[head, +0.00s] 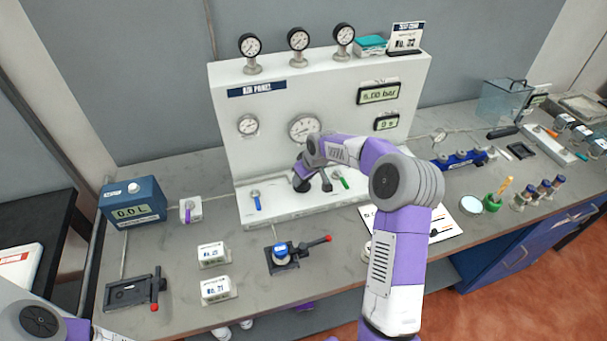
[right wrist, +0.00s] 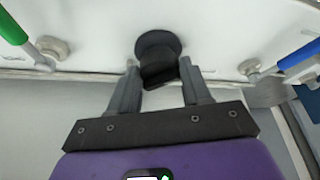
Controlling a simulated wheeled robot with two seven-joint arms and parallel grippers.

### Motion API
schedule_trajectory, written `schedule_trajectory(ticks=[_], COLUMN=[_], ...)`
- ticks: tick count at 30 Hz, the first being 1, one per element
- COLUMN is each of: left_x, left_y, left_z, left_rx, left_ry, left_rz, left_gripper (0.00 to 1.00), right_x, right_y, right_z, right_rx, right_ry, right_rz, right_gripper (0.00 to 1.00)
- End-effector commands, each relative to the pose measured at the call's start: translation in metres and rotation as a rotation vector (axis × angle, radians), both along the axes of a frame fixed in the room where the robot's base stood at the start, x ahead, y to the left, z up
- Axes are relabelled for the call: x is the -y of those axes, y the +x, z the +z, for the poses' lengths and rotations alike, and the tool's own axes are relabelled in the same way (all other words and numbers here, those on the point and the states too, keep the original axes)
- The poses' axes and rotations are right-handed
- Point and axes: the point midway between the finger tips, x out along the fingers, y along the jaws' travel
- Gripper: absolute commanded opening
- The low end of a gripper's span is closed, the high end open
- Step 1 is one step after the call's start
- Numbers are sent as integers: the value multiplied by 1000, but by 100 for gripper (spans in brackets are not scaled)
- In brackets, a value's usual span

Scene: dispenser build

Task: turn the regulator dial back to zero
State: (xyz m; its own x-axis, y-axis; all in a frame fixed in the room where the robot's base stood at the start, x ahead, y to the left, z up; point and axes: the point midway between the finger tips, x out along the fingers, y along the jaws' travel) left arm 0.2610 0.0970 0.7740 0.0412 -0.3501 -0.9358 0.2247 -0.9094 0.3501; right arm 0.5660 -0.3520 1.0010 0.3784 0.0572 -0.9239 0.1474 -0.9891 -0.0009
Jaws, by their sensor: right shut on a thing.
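The regulator dial is a black round knob (right wrist: 158,46) on the front of the white panel (head: 235,120). In the head view the dial (head: 301,184) is partly covered by my right arm. My right gripper (right wrist: 158,66) is shut on the dial, with one finger on each side of its grip. It also shows in the head view (head: 312,184). The upper panel display (head: 379,93) gives a reading in bar, about 6.00, though the first digit is hard to tell. My left gripper is out of view; only part of my left arm shows at lower left.
A blue-handled valve (head: 257,201) and a green-handled valve (head: 342,179) flank the dial low on the panel. Several gauges sit on and above the panel.

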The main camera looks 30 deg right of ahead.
Motion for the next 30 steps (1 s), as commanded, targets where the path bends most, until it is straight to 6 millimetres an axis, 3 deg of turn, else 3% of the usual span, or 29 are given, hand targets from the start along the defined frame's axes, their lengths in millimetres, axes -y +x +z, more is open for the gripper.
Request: schedule_trajectory(ticks=[16,17,21,30], left_x=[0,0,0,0], left_y=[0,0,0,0], left_z=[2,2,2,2], left_rx=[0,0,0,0], left_ry=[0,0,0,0], left_rz=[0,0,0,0], left_gripper=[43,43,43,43], right_x=[1,1,1,1], right_y=[0,0,0,0], right_z=[0,0,0,2], right_rx=[0,0,0,1], right_ry=[-3,-3,-2,-1], right_rz=[26,26,25,24], right_gripper=[18,53,73,73])
